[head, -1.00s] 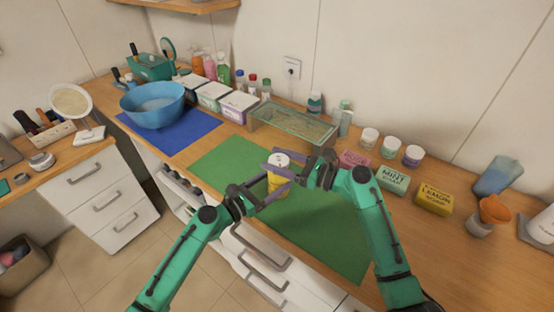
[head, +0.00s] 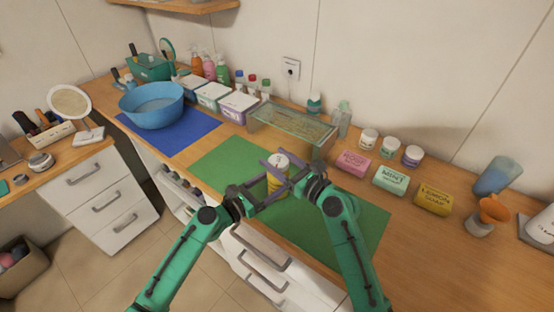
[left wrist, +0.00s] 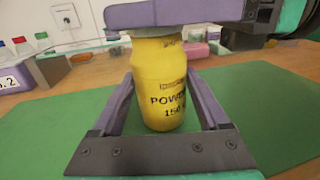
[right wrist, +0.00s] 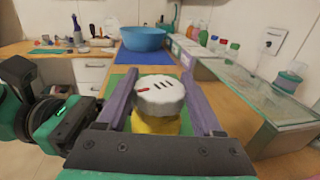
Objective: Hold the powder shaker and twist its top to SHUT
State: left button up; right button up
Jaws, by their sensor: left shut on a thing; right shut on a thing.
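The powder shaker has a yellow body (left wrist: 160,88) with dark lettering and a pale ridged top (right wrist: 160,96). It stands upright over the green mat (head: 225,160); I cannot tell whether its base touches the mat. The top shows several dark slots and a red mark at its left in the right wrist view. My left gripper (left wrist: 158,95) is shut on the yellow body, a finger on each side. My right gripper (right wrist: 163,95) is shut on the top, with its fingers left and right of it. In the head view the fingers hide part of the shaker (head: 277,172).
A glass-lidded box (head: 292,128) stands behind the shaker. Pink (head: 354,163), mint (head: 390,180) and yellow (head: 433,198) soaps lie to the right. A blue bowl (head: 153,108) sits on a blue mat (head: 190,140) at the left. The green mat around the shaker is clear.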

jog(key=shift+f, duration=0.2)
jog(key=o, duration=1.4)
jog(key=shift+c, duration=0.2)
jog(key=shift+d+r, duration=0.1)
jog(key=v, duration=1.2)
pick_arm(q)
jog(key=o, duration=1.3)
